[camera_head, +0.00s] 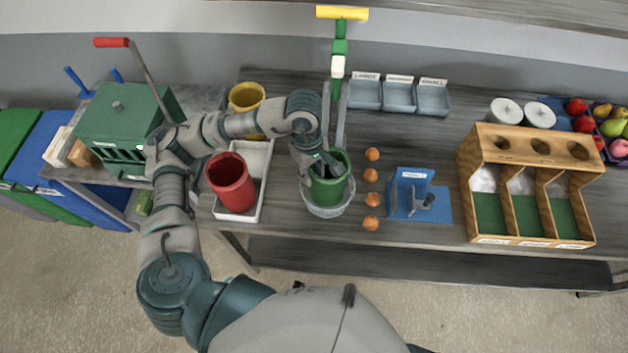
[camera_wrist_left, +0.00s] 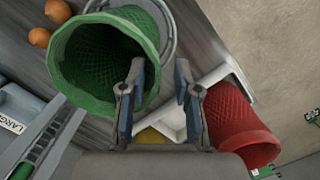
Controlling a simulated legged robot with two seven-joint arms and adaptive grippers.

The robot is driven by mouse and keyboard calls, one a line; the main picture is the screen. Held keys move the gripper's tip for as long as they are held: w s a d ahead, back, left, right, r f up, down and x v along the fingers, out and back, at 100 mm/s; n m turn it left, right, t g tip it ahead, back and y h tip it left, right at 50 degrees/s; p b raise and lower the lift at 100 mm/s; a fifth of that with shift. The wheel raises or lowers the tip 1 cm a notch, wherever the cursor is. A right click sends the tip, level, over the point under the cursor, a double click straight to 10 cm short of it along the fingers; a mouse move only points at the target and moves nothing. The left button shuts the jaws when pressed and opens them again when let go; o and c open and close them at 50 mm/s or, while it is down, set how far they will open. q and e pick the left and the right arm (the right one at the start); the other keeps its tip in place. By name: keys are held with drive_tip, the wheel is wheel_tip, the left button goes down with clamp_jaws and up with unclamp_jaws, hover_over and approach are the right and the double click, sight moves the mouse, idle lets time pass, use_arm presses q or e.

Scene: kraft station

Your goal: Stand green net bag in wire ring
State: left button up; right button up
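The green net bag (camera_head: 329,196) stands mouth up, with its lower part inside the round wire ring (camera_head: 328,213) at the table's front middle. In the left wrist view the bag (camera_wrist_left: 90,65) shows its open mouth, and part of the wire ring (camera_wrist_left: 173,28) shows behind it. My left gripper (camera_head: 324,166) is at the bag's mouth. In the wrist view its fingers (camera_wrist_left: 160,75) are apart, one over the bag's opening and one outside, with the rim's edge between them. Contact with the net cannot be told. My right gripper is not in view.
A red net bag (camera_head: 232,183) stands in a white tray (camera_head: 258,163) to the left, with a yellow container (camera_head: 246,97) behind. Several orange-brown balls (camera_head: 371,175) line the right side, before a blue stand (camera_head: 420,197). A green post (camera_head: 339,60) rises behind.

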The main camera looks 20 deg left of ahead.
use_arm(q)
wheel_tip(320, 180, up, 8)
drive_tip(key=shift+w+a+f+b, duration=0.2)
drive_tip(key=shift+a+f+b, duration=0.05)
drive_tip(key=shift+a+b, duration=0.15)
idle(0.3)
